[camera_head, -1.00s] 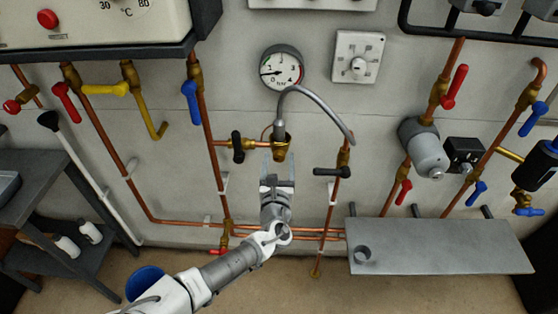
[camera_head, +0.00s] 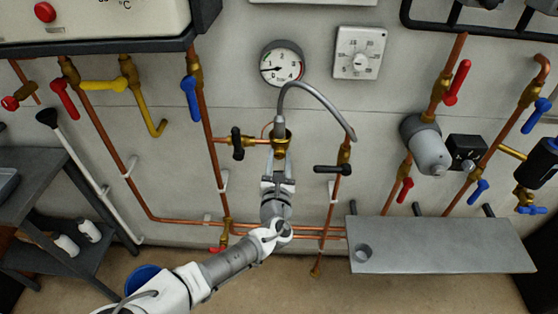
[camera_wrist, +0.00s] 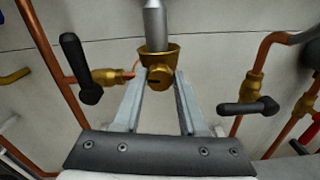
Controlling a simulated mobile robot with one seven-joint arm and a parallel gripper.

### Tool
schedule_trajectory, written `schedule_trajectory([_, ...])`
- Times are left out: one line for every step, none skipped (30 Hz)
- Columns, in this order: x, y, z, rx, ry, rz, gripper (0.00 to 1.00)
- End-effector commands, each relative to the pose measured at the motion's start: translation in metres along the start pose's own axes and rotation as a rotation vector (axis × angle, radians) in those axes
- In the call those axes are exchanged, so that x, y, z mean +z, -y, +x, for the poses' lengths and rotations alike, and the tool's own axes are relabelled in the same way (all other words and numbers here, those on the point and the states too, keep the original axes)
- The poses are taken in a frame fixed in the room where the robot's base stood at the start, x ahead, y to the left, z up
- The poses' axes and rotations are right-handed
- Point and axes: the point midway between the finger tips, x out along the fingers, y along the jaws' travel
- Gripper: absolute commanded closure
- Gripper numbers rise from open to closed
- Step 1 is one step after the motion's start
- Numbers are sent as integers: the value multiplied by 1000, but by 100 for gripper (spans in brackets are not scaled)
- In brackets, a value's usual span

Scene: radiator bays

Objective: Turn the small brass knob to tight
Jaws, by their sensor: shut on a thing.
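The small brass knob (camera_wrist: 159,82) faces the wrist camera, with a dark slot across its front. It sits on the lower front of a cup-shaped brass fitting (camera_wrist: 152,56), which also shows in the head view (camera_head: 280,138). My gripper (camera_wrist: 161,76) has one finger on each side of the knob and is shut on it. In the head view my gripper (camera_head: 279,158) reaches up from below to the fitting, and the knob itself is too small to make out clearly.
A grey hose (camera_head: 318,96) rises from the fitting, below a round pressure gauge (camera_head: 282,64). A black-handled valve (camera_head: 237,143) is close on the left and another black lever (camera_head: 331,169) on the right. A grey shelf (camera_head: 440,246) stands lower right.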

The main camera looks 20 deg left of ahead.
Motion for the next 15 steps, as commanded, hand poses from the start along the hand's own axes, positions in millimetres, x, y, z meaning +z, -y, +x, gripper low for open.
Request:
schedule_trajectory([-2,1,0,-1,1,39,100])
schedule_trajectory([-3,1,0,-1,1,65,100])
schedule_trajectory([-3,1,0,-1,1,100,100])
schedule_trajectory([-3,1,0,-1,1,127,100])
schedule_trajectory([-3,1,0,-1,1,155,100])
schedule_trajectory([-3,1,0,-1,1,194,100])
schedule_trajectory([-3,1,0,0,1,222,100])
schedule_trajectory([-3,2,0,0,1,251,100])
schedule_trajectory([-3,2,0,0,1,289,100])
schedule_trajectory([-3,2,0,-1,1,318,100])
schedule_trajectory([-3,2,0,-1,1,346,100])
schedule_trajectory([-2,2,0,-2,1,384,100])
schedule_trajectory([-2,2,0,-2,1,413,100])
schedule_trajectory([-2,2,0,-2,2,442,100])
schedule_trajectory([-2,2,0,-1,2,481,100])
